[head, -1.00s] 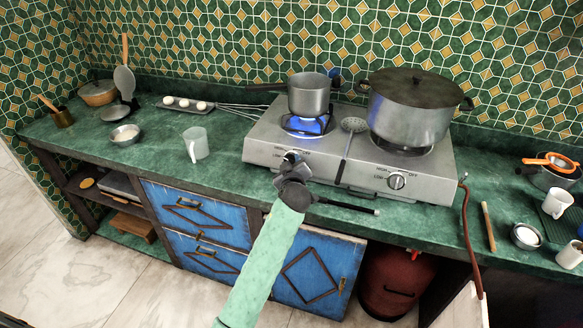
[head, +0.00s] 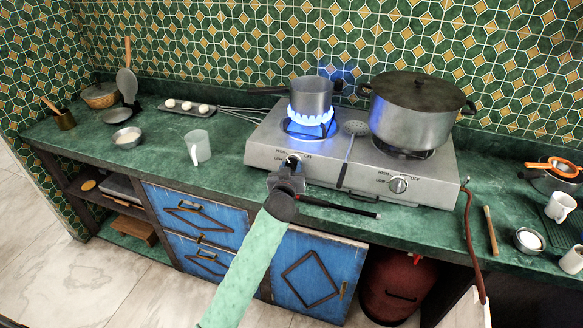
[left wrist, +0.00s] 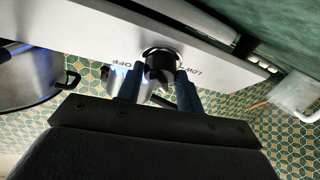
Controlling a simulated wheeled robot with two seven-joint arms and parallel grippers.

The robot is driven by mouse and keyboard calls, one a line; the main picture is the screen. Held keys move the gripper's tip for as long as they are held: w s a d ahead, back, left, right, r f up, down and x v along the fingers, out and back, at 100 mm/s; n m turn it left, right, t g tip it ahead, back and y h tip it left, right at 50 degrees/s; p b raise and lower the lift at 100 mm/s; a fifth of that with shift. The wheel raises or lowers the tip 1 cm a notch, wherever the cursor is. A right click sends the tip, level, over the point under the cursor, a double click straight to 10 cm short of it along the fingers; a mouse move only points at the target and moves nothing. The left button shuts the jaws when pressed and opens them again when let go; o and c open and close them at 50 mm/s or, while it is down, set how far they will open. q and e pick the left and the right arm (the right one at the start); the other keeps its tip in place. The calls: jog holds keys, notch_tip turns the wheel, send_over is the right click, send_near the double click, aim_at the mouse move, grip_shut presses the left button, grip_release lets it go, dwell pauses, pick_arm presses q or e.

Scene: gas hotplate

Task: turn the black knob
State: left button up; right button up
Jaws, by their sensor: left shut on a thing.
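The black knob (left wrist: 160,68) is on the front panel of the silver gas hotplate (head: 262,152), below the left burner. In the left wrist view it sits between my two fingers, with the LOW and OFF labels upside down around it. My left gripper (head: 291,165) is shut on the knob and hides most of it in the head view. A large blue flame (head: 311,116) burns on the left burner and licks up around the small pot (head: 312,97). My right gripper is not in view.
A silver knob (head: 398,185) is on the panel's right side, below a large lidded pot (head: 412,120). A dark rod (head: 340,207) lies on the counter in front.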

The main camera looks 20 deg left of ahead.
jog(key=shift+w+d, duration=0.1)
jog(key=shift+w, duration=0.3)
pick_arm(q)
jog(key=o, duration=1)
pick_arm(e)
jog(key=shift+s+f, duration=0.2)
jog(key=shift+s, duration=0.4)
